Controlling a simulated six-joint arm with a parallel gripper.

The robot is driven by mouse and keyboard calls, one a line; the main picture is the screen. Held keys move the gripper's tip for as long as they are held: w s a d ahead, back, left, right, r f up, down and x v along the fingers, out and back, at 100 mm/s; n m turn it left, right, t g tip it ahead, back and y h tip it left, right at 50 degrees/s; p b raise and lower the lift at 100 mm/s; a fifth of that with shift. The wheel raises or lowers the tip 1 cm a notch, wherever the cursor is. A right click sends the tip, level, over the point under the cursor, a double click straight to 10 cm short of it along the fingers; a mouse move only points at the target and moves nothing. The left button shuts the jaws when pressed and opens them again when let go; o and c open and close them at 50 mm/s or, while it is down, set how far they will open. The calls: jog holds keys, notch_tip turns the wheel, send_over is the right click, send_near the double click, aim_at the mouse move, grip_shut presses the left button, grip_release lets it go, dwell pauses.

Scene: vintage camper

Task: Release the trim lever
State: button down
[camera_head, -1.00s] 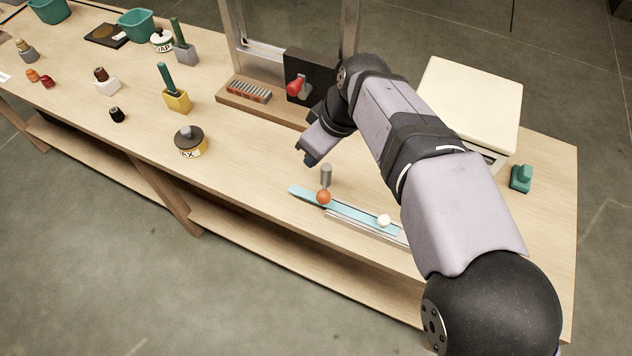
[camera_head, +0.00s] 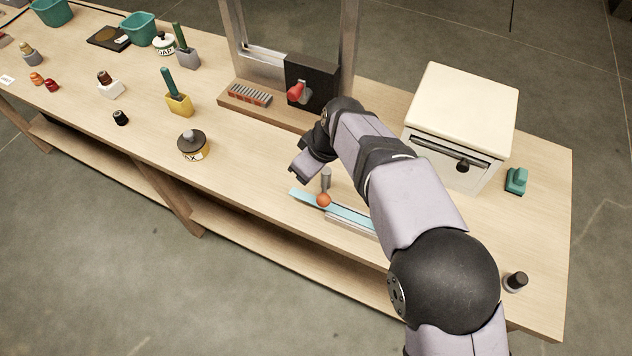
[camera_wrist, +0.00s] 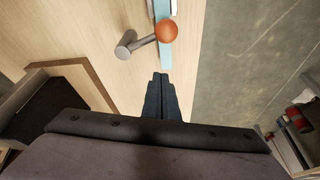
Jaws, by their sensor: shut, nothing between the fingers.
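A lever with an orange ball knob (camera_head: 323,200) and a grey post (camera_head: 326,180) stands at the left part of a light-blue trim strip (camera_head: 354,214) on a grey rail. In the wrist view the orange knob (camera_wrist: 166,32) is over the blue strip (camera_wrist: 161,58), and the grey post (camera_wrist: 126,45) is to its left. My gripper (camera_head: 296,174) is shut and empty, left of the lever. In the wrist view its fingertips (camera_wrist: 160,77) point toward the knob, with a gap between. My arm hides the strip's right end.
A black panel with a red handle (camera_head: 295,93) stands behind, on a wooden base. A cream oven (camera_head: 463,98) is at right, beside a teal stamp-like object (camera_head: 516,180). A round tin (camera_head: 192,146) is at left. The bench (camera_head: 246,168) between tin and lever is clear.

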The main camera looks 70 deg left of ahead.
aim_at(325, 191)
jog(key=p+x, duration=0.1)
jog(key=x, duration=0.1)
jog(key=shift+f, duration=0.25)
jog(key=shift+w+d+f+p, duration=0.1)
jog(key=shift+w+d+p, duration=0.35)
jog(key=shift+d, duration=0.3)
jog(key=shift+w+d+f+p, duration=0.3)
jog(key=shift+w+d+p, duration=0.15)
jog(key=shift+d, duration=0.35)
jog(key=shift+w+n+b, duration=0.15)
jog(key=shift+n+b, duration=0.15)
jog(key=shift+b, duration=0.05)
jog(key=shift+d+n+b, duration=0.15)
jog(key=shift+n+b, duration=0.15)
jog(key=shift+n, duration=0.1)
